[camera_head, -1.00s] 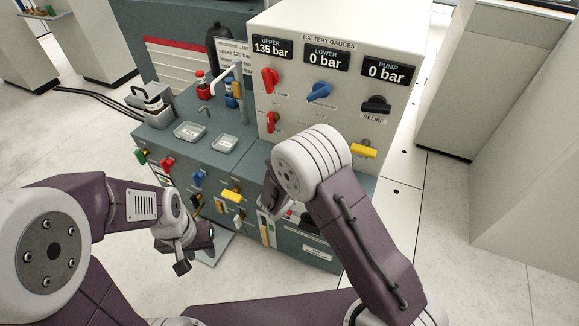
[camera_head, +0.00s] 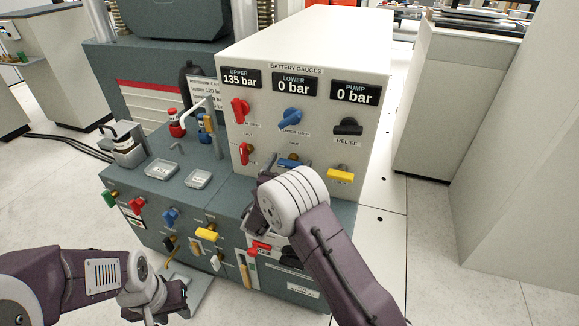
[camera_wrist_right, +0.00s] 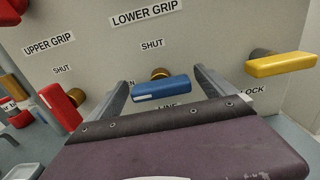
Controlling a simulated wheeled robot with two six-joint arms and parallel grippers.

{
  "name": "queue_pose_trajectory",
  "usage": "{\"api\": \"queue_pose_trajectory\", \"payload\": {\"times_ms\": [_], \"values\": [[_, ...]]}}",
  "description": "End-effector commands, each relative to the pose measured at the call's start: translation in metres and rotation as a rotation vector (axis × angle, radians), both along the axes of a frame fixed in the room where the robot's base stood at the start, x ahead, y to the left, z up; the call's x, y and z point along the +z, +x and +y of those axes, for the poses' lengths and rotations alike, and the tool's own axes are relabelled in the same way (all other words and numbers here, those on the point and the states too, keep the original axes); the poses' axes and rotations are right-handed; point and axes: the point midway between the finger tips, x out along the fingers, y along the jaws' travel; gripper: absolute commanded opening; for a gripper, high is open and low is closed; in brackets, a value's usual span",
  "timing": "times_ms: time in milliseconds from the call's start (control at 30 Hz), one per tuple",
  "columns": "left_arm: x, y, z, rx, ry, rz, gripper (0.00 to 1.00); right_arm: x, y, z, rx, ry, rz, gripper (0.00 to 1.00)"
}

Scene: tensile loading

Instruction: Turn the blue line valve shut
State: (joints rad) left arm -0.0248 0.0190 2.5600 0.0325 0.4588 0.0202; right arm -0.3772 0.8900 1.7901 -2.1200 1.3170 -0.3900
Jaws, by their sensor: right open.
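The blue line valve lever (camera_wrist_right: 160,90) lies roughly level on a brass stem in the right wrist view. The SHUT label is above it, a partly hidden label ending in "EN" at its left, and LINE below. In the head view the lever (camera_head: 288,161) is low on the white panel, partly behind my right wrist. My right gripper (camera_wrist_right: 165,84) is open, with one finger on each side of the lever; contact cannot be told. My left gripper (camera_head: 163,302) is low at the left, away from the panel; its jaws are unclear.
Red levers (camera_head: 240,110) are left of the blue lever, a larger blue lever (camera_head: 290,119) above, and a yellow lever (camera_wrist_right: 281,65) at its right. A black relief knob (camera_head: 348,126) is above the yellow lever. Trays (camera_head: 161,169) sit on the green bench. Gauges read 135, 0 and 0 bar.

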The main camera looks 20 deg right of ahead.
Motion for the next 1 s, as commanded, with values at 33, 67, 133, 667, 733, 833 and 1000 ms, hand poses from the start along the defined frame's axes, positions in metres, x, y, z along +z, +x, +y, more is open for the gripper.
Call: {"api": "queue_pose_trajectory", "payload": {"times_ms": [33, 67, 133, 667, 733, 833, 1000], "values": [[0.0, 0.0, 0.0, 0.0, 0.0, 0.0, 0.36, 0.0, 0.0, 0.0, 0.0, 0.0, 0.0, 0.95], [0.0, 0.0, 0.0, 0.0, 0.0, 0.0, 0.36, 0.0, 0.0, 0.0, 0.0, 0.0, 0.0, 0.95], [0.0, 0.0, 0.0, 0.0, 0.0, 0.0, 0.36, 0.0, 0.0, 0.0, 0.0, 0.0, 0.0, 0.95], [-0.005, 0.0, 0.0, 0.0, 0.0, 0.0, 0.36, -0.002, 0.0, 0.0, 0.001, 0.031, -0.021, 0.32], [-0.009, 0.0, 0.0, 0.0, 0.0, 0.0, 0.36, -0.002, -0.001, 0.0, 0.001, 0.058, -0.039, 0.32], [-0.016, 0.0, 0.0, 0.0, 0.0, 0.0, 0.36, -0.003, -0.001, 0.0, 0.001, 0.109, -0.073, 0.32], [-0.034, 0.0, 0.0, 0.0, 0.0, 0.0, 0.36, -0.006, -0.001, -0.001, 0.001, 0.229, -0.154, 0.32]]}}
